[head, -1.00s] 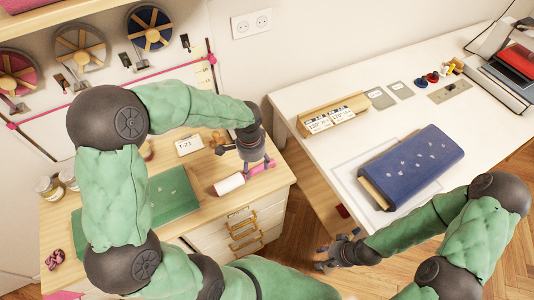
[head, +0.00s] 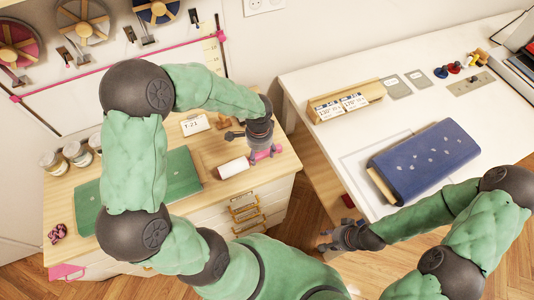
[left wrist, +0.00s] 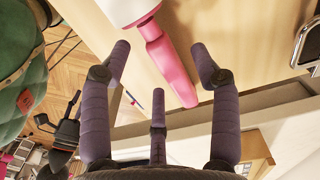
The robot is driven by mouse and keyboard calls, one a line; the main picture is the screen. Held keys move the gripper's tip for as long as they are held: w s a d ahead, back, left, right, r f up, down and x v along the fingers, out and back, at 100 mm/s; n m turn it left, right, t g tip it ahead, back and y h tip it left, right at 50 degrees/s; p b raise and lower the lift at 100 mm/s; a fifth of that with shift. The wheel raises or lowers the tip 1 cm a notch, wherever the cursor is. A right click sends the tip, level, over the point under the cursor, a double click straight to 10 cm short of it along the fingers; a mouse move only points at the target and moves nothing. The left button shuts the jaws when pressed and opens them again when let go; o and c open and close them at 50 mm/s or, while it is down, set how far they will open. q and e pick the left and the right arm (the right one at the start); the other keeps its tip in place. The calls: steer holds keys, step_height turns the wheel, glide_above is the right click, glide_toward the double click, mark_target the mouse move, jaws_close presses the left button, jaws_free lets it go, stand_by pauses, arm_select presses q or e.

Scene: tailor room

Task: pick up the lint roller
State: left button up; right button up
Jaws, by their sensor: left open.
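The lint roller lies on the wooden cabinet top near its right front edge. Its white roll (head: 234,167) points left and its pink handle (head: 271,152) points right. My left gripper (head: 258,156) is open just above the handle. In the left wrist view the pink handle (left wrist: 172,68) lies beyond and between the spread fingers of my left gripper (left wrist: 160,75), apart from them. The white roll is cut off at the top edge there. My right gripper (head: 328,240) hangs empty in front of the white table; its fingers look spread.
A green cutting mat (head: 180,172), several jars (head: 77,153) and a T-21 card (head: 195,124) share the cabinet top (head: 216,196). The white table (head: 330,135) with a blue fabric bolt (head: 425,160) stands to the right across a gap.

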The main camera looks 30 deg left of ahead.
arm_select(q)
step_height(320, 180, down, 2)
steer(key=shift+f, duration=0.25)
jaws_close()
steer(key=shift+r, duration=0.1)
